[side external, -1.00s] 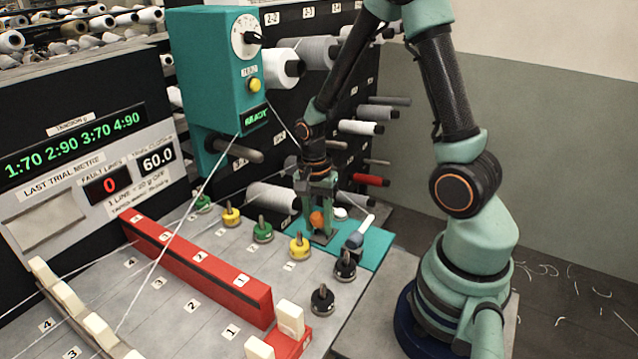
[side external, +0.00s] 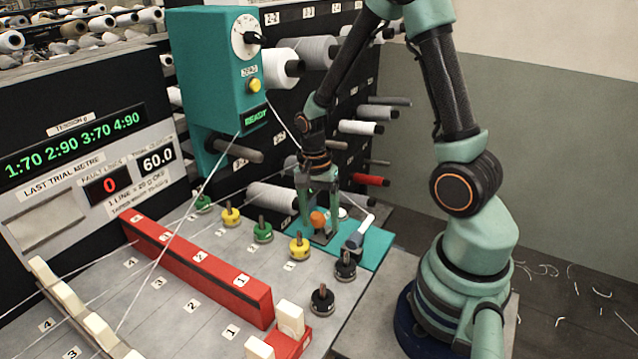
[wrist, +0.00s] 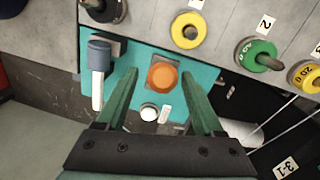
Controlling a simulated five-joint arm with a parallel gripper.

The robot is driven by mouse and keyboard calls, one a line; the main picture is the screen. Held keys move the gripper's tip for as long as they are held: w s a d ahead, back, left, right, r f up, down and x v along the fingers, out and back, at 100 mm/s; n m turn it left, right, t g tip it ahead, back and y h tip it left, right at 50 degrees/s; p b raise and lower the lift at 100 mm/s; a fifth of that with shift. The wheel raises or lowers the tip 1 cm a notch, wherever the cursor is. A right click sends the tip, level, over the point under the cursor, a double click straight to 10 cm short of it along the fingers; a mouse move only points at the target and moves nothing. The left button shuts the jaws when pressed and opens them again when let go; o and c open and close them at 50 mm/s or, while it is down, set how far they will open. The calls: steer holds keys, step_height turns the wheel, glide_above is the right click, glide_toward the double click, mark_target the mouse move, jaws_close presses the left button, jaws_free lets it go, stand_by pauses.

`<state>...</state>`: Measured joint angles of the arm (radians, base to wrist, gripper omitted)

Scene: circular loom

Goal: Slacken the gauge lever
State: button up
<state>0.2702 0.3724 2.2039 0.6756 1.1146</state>
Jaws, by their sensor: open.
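A teal plate (side external: 372,252) lies at the far right corner of the bench. On it stands an orange round-topped piece (side external: 318,218), also in the wrist view (wrist: 162,76). To its right in the side view is a blue-grey block with a white lever arm (side external: 362,230); in the wrist view this white arm (wrist: 98,90) lies left of my fingers. I cannot tell for sure which of them is the gauge lever. My gripper (side external: 321,206) is open and empty above the plate. In the wrist view its fingers (wrist: 161,88) stand apart on either side of the orange piece, with gaps visible.
Yellow (side external: 299,246), green (side external: 263,231) and black (side external: 345,265) knobbed weights stand near the plate. A long red bar (side external: 200,265) crosses the bench. A white disc (wrist: 150,111) lies on the plate. A teal box reading READY (side external: 215,80) and thread spools stand behind.

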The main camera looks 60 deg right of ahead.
step_height(320, 180, up, 12)
steer(key=w, duration=0.1)
steer(key=shift+d+f, duration=0.2)
steer(key=shift+w, duration=0.1)
steer(key=s+a+r+n+t, duration=0.3)
steer(key=a+r+n+t, duration=0.5)
steer(key=n, duration=0.8)
steer(key=w+d+f+m+g, duration=0.1)
steer(key=d+f+m+g, duration=0.1)
steer(key=m, duration=0.3)
steer(key=w+d+f+m+g, duration=0.1)
steer(key=d+f+m+g, duration=0.1)
steer(key=m, duration=0.3)
steer(key=d+f+m+g, duration=0.3)
steer(key=f+m, duration=0.1)
steer(key=m, duration=0.2)
steer(key=shift+w+f+g, duration=0.1)
steer(key=shift+w+g, duration=0.2)
steer(key=shift+w, duration=0.1)
steer(key=f, duration=0.8)
steer(key=s+f, duration=0.1)
steer(key=f, duration=0.3)
steer(key=shift+c, duration=0.3)
jaws_close()
